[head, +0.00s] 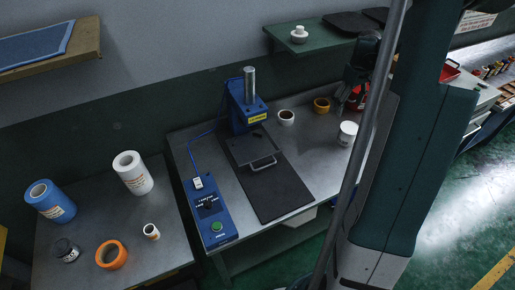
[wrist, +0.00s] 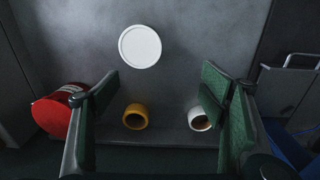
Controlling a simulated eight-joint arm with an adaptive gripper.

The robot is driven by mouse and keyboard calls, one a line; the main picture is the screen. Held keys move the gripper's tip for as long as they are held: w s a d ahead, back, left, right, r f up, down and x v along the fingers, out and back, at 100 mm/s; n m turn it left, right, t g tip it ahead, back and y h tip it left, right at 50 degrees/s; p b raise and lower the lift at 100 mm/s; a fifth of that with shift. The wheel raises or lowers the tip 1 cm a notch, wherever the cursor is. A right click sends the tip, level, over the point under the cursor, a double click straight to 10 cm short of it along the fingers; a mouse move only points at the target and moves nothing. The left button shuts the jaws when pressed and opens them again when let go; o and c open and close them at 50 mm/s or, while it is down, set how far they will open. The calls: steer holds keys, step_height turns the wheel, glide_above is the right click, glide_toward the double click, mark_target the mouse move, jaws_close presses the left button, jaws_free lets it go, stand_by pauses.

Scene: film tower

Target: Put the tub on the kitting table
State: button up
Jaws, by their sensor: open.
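A white round tub with a flat lid (head: 347,133) stands upright on the right part of the middle table. From above, its white lid (wrist: 140,46) shows in the wrist view, beyond my fingertips. My gripper (wrist: 160,88) is open, with nothing between its green pads, above the same table. In the head view my gripper (head: 350,92) is small and dark, behind and above the tub and apart from it. A grey table (head: 75,195) with rolls on it stands at left; no label shows which table is the kitting table.
An orange-yellow ring-like piece (wrist: 135,116) and a white cup-like piece (wrist: 200,118) stand near the tub. A red object (wrist: 58,112) is beside my left finger. A blue press (head: 247,112) and dark mat (head: 280,190) fill the table's middle. The left table has bare patches between rolls.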

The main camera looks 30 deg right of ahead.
steer(key=s+a+r+t, duration=0.1)
steer(key=a+r, duration=0.4)
steer(key=a, duration=0.5)
steer(key=s+a+r+t+h, duration=0.1)
steer(key=a+r, duration=0.5)
steer(key=a, duration=0.5)
steer(key=s+a+r+t, duration=0.1)
steer(key=a+r, duration=0.4)
steer(key=a, duration=0.5)
steer(key=s+a+t, duration=0.2)
steer(key=s+a, duration=0.6)
steer(key=a, duration=0.3)
steer(key=s+a+t+y, duration=0.1)
steer(key=s+a, duration=0.6)
steer(key=a, duration=0.5)
steer(key=shift+s+t, duration=0.4)
